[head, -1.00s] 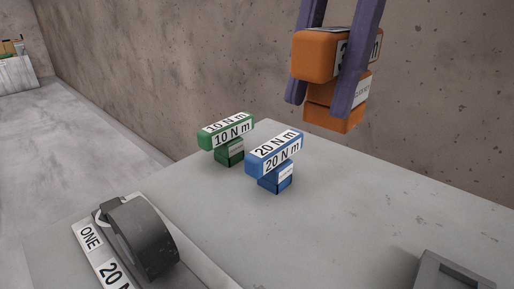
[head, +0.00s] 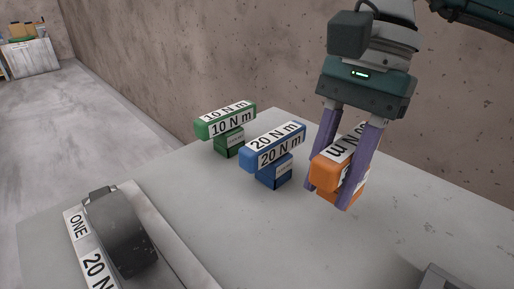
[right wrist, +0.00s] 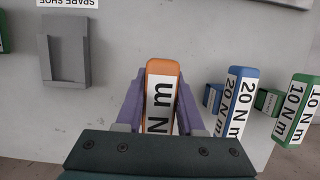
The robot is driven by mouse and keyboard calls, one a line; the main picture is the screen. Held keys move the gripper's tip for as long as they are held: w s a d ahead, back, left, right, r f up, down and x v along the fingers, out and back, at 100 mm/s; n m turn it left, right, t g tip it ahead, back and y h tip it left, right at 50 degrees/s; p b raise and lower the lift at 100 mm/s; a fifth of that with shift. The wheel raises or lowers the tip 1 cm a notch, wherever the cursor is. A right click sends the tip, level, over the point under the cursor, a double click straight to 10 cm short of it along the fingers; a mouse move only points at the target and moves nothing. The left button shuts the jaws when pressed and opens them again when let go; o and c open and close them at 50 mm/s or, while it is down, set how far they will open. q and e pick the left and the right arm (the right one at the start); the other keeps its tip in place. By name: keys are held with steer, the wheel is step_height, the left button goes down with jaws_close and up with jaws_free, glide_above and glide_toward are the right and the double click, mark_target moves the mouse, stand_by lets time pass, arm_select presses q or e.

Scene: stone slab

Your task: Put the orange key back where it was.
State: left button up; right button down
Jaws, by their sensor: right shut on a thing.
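The orange key (head: 325,172) has a white label ending in "N m" and is in the purple fingers of my right gripper (head: 345,165). It is to the right of the blue key, low over the slab; I cannot tell whether its base touches the slab. In the right wrist view the orange key (right wrist: 162,75) sits between the fingers (right wrist: 160,105). The blue "20 N m" key (head: 273,155) and the green "10 N m" key (head: 228,125) stand upright in a row on the stone slab (head: 200,205). My left gripper is out of view.
A dark grey curved part (head: 122,232) sits on a plate labelled "ONE" and "20 N" at the front left. A grey holder (right wrist: 64,58) lies near a "SPARE SHOE" label. A rough wall (head: 220,60) rises behind the slab. Bare slab lies in front of the keys.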

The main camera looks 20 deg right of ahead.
step_height(320, 180, down, 4)
steer(key=shift+f, duration=0.15)
steer(key=shift+f+b, duration=0.15)
steer(key=shift+b, duration=0.2)
steer(key=c, duration=0.5)
jaws_free()
